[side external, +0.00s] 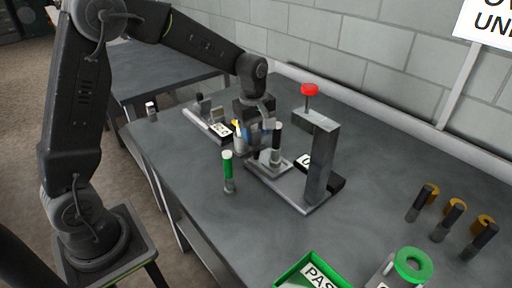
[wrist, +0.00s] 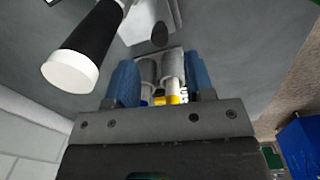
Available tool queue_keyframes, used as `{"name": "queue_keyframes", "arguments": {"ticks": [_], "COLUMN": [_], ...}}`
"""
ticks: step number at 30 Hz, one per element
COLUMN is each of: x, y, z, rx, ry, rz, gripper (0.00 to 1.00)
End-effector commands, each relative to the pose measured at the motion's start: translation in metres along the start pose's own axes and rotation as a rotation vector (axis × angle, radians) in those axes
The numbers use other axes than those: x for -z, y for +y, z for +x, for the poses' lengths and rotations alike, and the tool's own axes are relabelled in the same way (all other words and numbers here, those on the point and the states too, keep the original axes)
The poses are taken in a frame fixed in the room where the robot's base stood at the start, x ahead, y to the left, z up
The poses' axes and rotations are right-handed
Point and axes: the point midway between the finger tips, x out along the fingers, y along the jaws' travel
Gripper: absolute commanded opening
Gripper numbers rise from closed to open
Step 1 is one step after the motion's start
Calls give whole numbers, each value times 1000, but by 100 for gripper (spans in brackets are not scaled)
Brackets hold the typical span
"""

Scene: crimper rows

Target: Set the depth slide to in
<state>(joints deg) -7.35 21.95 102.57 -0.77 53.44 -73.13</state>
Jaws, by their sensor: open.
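My gripper (side external: 257,135) points down over the bench between a low plate and a press; its fingers are apart. In the wrist view, its two blue fingers (wrist: 161,82) stand either side of grey cylindrical parts (wrist: 172,68) with yellow below them; contact cannot be told. The low plate (side external: 212,124), left of my gripper, carries a dark knob and a marked white card. The press (side external: 318,160) has a grey column, a red button on top and a black-topped post beside my gripper. I cannot tell which part is the depth slide or its setting.
A black cylinder with a white end (wrist: 85,50) is close to my fingers in the wrist view. A green, white-capped cylinder (side external: 228,172) stands in front. A green tray (side external: 310,272), a green-ringed container (side external: 412,264) and black posts (side external: 441,228) are right.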

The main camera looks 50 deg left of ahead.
Motion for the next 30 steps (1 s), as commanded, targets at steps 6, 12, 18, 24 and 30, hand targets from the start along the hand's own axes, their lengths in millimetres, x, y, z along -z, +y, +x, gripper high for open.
{"name": "queue_keyframes", "arguments": {"ticks": [6,12,18,24,30], "x": [0,0,0,0,0], "y": [0,0,0,0,0], "z": [39,56,59,58,58], "rx": [3,0,-1,-1,-1], "ry": [-1,0,0,0,0], "rz": [1,1,1,1,1], "gripper": [48,48,48,42,23]}}
